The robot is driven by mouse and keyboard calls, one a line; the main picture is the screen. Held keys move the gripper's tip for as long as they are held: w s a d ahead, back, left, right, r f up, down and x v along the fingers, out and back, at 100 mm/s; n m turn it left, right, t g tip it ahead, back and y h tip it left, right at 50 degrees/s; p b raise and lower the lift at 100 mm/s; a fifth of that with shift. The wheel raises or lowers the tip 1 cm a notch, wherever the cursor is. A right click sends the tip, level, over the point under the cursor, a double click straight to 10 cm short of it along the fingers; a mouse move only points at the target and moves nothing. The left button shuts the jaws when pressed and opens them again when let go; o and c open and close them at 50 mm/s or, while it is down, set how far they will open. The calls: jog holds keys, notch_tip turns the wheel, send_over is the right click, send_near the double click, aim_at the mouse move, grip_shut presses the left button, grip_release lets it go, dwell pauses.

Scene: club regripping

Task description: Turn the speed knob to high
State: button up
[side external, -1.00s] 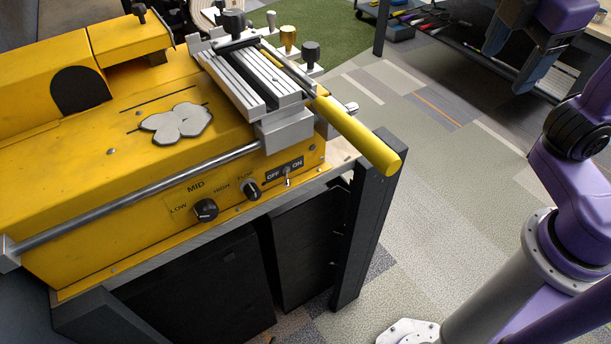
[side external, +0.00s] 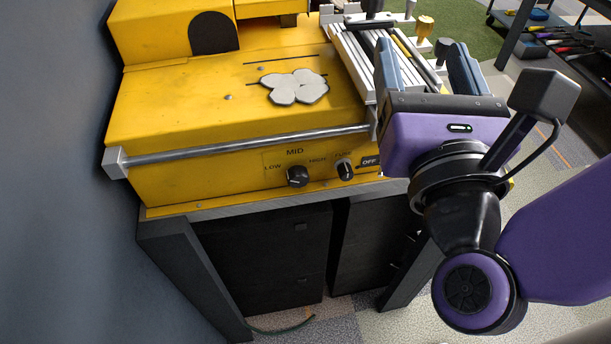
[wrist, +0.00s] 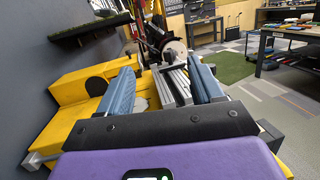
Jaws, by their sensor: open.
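The speed knob (side external: 297,177) is a round black dial on the front of the yellow machine (side external: 200,165), between the LOW and HIGH labels and below MID. Its exact pointer direction is too small to tell. A smaller black knob (side external: 345,169) sits to its right, beside the OFF label. My gripper (side external: 427,62) is open and empty, with its two blue fingers apart. In the picture it is above and to the right of the knobs, in front of the clamp. The wrist view shows its fingers (wrist: 163,80) spread; the knob is not seen there.
A metal bar (side external: 245,142) runs along the machine's front edge above the knobs. A grey slotted clamp (side external: 355,60) stands on top at the right. The switch right of the OFF label is hidden behind my arm. The space before the speed knob is clear.

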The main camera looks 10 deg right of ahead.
jog(key=s+a+n+t+y, duration=0.3)
jog(key=s+a+n+y, duration=0.3)
jog(key=a, duration=0.2)
send_near(300, 182)
jog(key=shift+n, duration=0.3)
jog(key=x, duration=0.9)
jog(key=shift+w+r, duration=0.1)
jog(key=shift+w, duration=0.15)
jog(key=c, duration=1.1)
